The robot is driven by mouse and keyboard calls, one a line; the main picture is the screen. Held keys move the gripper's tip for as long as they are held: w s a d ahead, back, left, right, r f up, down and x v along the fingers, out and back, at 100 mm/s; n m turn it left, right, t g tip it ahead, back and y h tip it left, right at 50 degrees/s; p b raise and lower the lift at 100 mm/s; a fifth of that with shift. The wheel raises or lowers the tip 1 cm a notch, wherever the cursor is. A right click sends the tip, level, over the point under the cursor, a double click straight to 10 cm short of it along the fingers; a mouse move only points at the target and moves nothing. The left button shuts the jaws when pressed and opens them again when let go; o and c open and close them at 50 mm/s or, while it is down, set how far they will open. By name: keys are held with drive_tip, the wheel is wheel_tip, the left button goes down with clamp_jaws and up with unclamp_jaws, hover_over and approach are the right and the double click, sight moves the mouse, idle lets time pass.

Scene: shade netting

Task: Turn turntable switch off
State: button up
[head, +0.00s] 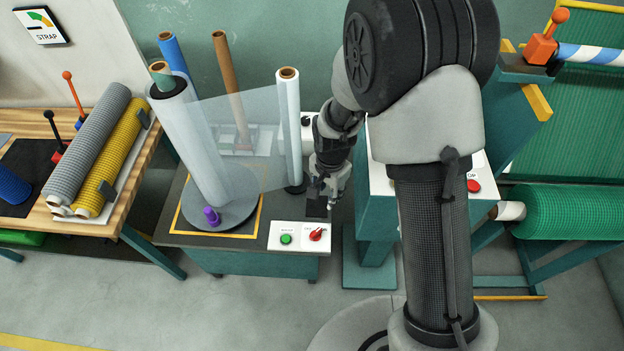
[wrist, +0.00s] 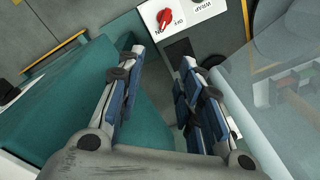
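The turntable switch is a red rotary knob (head: 317,235) on a white panel (head: 274,234) at the front right of the turntable bench. It also shows at the top of the wrist view (wrist: 165,17), with small ON and OFF labels beside it. The grey round turntable (head: 238,208) carries an upright roll of clear film (head: 187,140). My gripper (head: 317,203) is just behind the panel in the head view. In the wrist view my gripper (wrist: 161,58) has its fingers apart, empty, with the knob beyond the fingertips.
A green button (head: 286,239) sits left of the knob on the same panel. A stretched film sheet and an upright post (head: 289,125) stand behind it. A teal cabinet with a red button (head: 474,186) is on the right. Floor in front is clear.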

drive_tip(key=m+p, duration=0.1)
hover_over(315, 232)
wheel_tip(315, 232, down, 7)
drive_tip(key=shift+g, duration=0.3)
wheel_tip(315, 232, down, 17)
drive_tip(key=b, duration=0.4)
drive_tip(key=shift+d+f, duration=0.1)
drive_tip(key=shift+f, duration=0.05)
drive_tip(key=shift+c, duration=0.5)
clamp_jaws()
